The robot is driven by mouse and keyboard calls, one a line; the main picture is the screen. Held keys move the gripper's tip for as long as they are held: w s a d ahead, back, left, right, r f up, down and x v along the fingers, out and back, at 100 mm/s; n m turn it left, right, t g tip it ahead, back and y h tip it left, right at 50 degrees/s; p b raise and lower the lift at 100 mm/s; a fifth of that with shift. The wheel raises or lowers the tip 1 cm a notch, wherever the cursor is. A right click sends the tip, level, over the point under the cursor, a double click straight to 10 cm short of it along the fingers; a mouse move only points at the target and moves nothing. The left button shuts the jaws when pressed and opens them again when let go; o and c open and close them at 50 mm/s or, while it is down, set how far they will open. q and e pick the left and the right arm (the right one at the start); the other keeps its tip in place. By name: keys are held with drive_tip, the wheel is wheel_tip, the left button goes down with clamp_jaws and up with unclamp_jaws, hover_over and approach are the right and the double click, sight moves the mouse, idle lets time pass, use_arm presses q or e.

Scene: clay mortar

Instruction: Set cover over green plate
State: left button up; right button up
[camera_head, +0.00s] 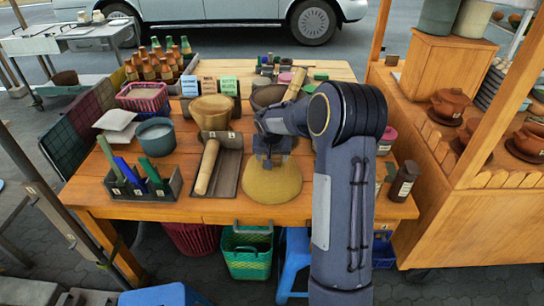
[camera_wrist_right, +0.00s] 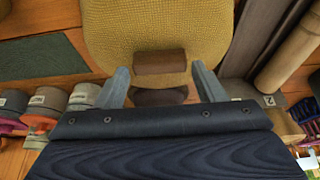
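The cover (camera_head: 272,184) is a yellow woven dome standing on the table's front half. In the right wrist view the cover (camera_wrist_right: 160,25) has a brown block handle (camera_wrist_right: 160,62). My right gripper (camera_head: 272,158) is above the cover. In the wrist view its two fingers (camera_wrist_right: 160,72) are spread on either side of the handle, with a gap at each side. A flat dark green piece (camera_wrist_right: 40,62) with straight edges lies at the left of the wrist view; I cannot tell if it is the green plate. No plate shows clearly in the head view, where my right arm hides the area right of the cover.
Left of the cover lies a grey tray (camera_head: 227,172) with a wooden rolling pin (camera_head: 207,167). A box of markers (camera_head: 144,180) stands further left. Bowls, bottles and signs fill the back. A dark bottle (camera_head: 404,181) stands at the right edge.

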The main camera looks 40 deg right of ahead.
drive_tip(key=shift+o, duration=1.4)
drive_tip(key=shift+r, duration=0.1)
drive_tip(key=v, duration=0.7)
drive_tip(key=shift+r+b, duration=0.3)
